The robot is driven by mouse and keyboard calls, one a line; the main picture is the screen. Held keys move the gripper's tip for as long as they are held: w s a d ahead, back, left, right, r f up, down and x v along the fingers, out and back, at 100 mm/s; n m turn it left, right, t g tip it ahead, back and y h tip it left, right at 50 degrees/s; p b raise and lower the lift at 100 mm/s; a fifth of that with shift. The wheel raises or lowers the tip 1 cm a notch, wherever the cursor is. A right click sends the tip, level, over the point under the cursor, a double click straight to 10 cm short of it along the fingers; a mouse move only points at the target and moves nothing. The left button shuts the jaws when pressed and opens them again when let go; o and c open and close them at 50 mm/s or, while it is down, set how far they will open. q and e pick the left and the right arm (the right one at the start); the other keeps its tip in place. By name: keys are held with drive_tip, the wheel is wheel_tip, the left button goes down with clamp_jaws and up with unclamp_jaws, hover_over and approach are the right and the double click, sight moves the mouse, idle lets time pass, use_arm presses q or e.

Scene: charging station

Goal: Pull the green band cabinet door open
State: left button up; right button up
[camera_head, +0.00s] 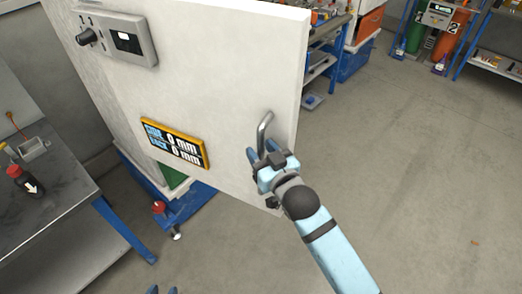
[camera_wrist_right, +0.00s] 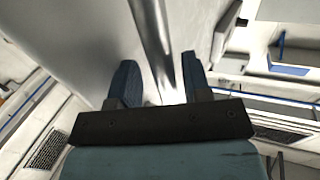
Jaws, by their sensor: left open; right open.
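A large white cabinet panel (camera_head: 225,85) fills the upper middle of the head view, with a curved metal handle (camera_head: 264,132) near its right edge. I cannot tell whether this door stands ajar. A green patch (camera_head: 173,180) shows below the panel; no green band shows on its face. My right gripper (camera_head: 262,160) is at the lower part of the handle. In the right wrist view the handle bar (camera_wrist_right: 153,45) runs between its two spread blue fingers (camera_wrist_right: 160,85), which are not closed on it. Only the blue fingertips of my left gripper (camera_head: 162,290) show at the bottom edge, apart and empty.
Blue-framed shelves and an orange bin (camera_head: 371,22) stand at the back.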

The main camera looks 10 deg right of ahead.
drive_tip(key=shift+a, duration=0.15)
drive_tip(key=shift+s, duration=0.35)
drive_tip(key=b+v, duration=0.2)
drive_tip(key=v, duration=1.1)
drive_tip(key=shift+d, duration=0.25)
